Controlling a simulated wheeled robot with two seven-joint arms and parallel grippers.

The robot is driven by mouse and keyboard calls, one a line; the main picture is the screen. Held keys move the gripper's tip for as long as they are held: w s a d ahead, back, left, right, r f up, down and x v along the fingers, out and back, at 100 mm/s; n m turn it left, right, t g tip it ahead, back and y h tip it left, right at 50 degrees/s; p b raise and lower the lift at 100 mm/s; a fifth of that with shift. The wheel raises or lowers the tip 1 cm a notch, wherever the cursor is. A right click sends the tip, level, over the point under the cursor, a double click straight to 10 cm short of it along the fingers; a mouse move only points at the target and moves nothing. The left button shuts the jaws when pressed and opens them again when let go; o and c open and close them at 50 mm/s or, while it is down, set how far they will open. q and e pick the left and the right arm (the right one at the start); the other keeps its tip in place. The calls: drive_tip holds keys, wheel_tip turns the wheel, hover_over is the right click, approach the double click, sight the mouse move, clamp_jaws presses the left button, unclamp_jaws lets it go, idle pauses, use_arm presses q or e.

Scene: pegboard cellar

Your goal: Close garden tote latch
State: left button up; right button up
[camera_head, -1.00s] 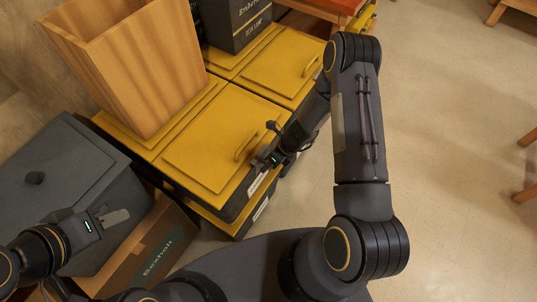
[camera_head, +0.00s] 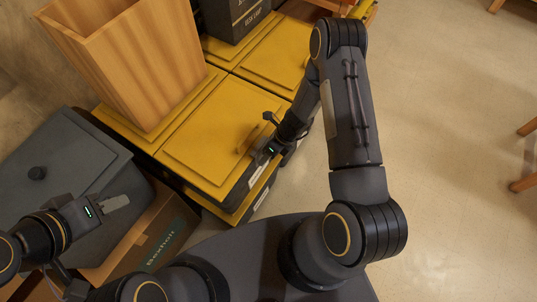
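The black tote with the yellow lid (camera_head: 205,143) sits in the middle, with a yellow handle on top. My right gripper (camera_head: 262,149) is at its front right edge, close beside the handle. A small dark upright piece with a knob (camera_head: 270,117) stands by it; I cannot tell whether this is the latch or part of my gripper. The wrist hides that stretch of rim, and I cannot see the fingers clearly. My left gripper (camera_head: 112,205) is over the grey lidded box at the left, apart from the tote, with one flat grey finger showing.
A tall wooden bin (camera_head: 128,65) stands on the tote's back left part. The grey box (camera_head: 62,160) with a black knob and a cardboard box (camera_head: 158,235) are at the left. More yellow-lidded totes (camera_head: 275,58) and a dark box (camera_head: 232,17) stand behind.

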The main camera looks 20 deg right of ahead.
drive_tip(key=shift+r, duration=0.1)
drive_tip(key=v, duration=0.7)
drive_tip(key=shift+d+r, duration=0.15)
drive_tip(key=shift+r, duration=0.15)
drive_tip(key=s+r+n+t+y, duration=0.1)
drive_tip(key=s+r+n, duration=0.1)
drive_tip(key=r+n, duration=0.75)
drive_tip(key=s+r+n+t, duration=0.2)
drive_tip(key=s+r+n, duration=0.15)
drive_tip(key=r, duration=1.05)
drive_tip(key=s+r+n+t+h, duration=0.2)
drive_tip(key=s+r+n, duration=0.6)
drive_tip(key=s+n, duration=0.5)
drive_tip(key=shift+s+d+n+t+h, duration=0.3)
drive_tip(key=shift+s+n, duration=0.1)
drive_tip(key=shift+n, duration=0.6)
